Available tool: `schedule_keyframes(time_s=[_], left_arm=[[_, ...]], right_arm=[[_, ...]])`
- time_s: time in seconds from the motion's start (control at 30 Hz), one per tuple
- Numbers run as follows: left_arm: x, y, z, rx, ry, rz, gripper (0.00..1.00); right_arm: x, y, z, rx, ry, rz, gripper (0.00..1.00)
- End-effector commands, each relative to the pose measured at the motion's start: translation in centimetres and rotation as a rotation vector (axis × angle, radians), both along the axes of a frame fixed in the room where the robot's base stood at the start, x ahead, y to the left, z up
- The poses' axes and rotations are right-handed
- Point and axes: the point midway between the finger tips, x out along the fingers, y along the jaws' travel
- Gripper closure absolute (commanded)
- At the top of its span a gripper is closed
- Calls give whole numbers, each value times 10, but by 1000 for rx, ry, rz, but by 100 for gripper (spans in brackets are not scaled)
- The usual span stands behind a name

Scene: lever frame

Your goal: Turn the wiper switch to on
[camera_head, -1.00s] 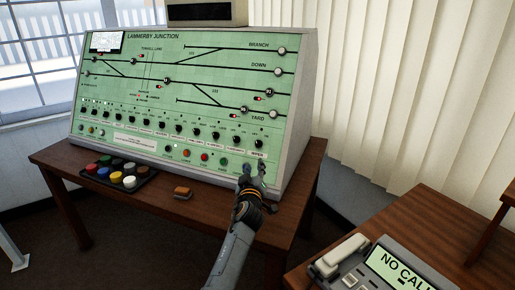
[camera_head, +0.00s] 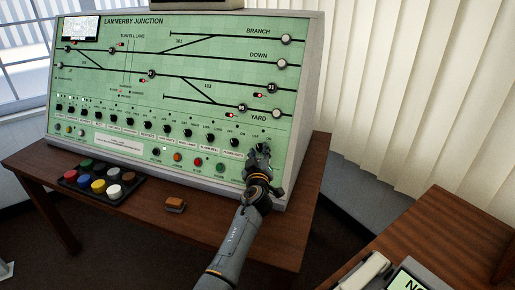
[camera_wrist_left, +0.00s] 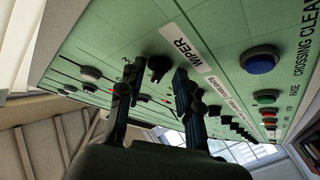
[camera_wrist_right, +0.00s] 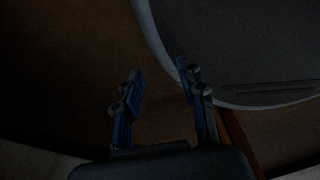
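The wiper switch (camera_wrist_left: 158,66) is a small black rotary knob on the green panel, beside the white WIPER label (camera_wrist_left: 182,48) in the left wrist view. My left gripper (camera_wrist_left: 153,78) is open, with one finger on each side of the knob and a gap visible between them. I cannot tell whether the fingertips touch it. In the head view my left gripper (camera_head: 260,153) is at the panel's lower right and mostly covers the switch and label. My right gripper (camera_wrist_right: 158,75) is open and empty, away from the panel.
The panel (camera_head: 190,85) stands on a wooden desk (camera_head: 140,220). A row of similar knobs runs left of the wiper switch. A telephone (camera_head: 365,270) is at lower right.

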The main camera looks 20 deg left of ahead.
Motion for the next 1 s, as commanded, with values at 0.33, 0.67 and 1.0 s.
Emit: schedule_keyframes(time_s=[0.33, 0.67, 1.0], left_arm=[[0, 0, 0, 0, 0, 0, 88], [0, 0, 0, 2, -1, -1, 100], [0, 2, 0, 95, -8, -50, 100]], right_arm=[[-15, -12, -1, -15, 24, -2, 60], [-8, -11, -1, -13, 12, -2, 60], [-6, -3, -6, -5, 8, -3, 60]])
